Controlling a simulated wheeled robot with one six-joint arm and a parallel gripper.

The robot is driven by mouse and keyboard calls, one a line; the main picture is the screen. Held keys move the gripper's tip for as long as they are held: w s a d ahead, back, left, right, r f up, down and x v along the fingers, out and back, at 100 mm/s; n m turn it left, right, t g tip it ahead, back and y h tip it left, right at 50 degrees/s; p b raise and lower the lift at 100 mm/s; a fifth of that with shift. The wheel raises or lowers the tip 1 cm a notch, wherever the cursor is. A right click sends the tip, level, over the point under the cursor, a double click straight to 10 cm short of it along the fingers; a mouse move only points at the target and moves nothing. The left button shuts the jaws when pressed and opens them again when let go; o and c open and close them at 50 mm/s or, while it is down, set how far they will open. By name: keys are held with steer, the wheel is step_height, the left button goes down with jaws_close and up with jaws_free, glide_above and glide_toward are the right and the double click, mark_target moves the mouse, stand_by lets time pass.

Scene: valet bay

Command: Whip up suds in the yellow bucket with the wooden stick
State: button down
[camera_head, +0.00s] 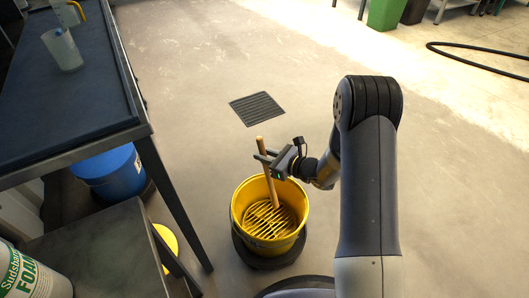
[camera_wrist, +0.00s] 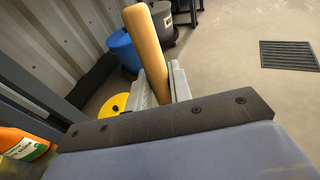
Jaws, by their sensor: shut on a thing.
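The yellow bucket (camera_head: 240,212) stands on a dark round base on the floor, with a slotted yellow grate inside it. My gripper (camera_head: 267,160) is above the bucket's far rim, shut on the wooden stick (camera_head: 262,146). The stick leans slightly, its top above the jaws and its lower end down inside the bucket at the grate. Whether it touches the grate I cannot tell. In the wrist view the stick (camera_wrist: 144,38) rises between the two grey fingers of my gripper (camera_wrist: 160,86). No suds show in the bucket.
A dark table (camera_head: 75,107) with a translucent jug (camera_head: 62,50) stands at the left. Below it are a blue barrel (camera_head: 112,174) and a low shelf (camera_head: 100,255) with a foam tub (camera_head: 30,275). A floor drain (camera_head: 256,108) lies beyond the bucket. The floor right is mostly clear.

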steer(key=shift+f+b, duration=3.7)
steer(key=shift+f, duration=0.85)
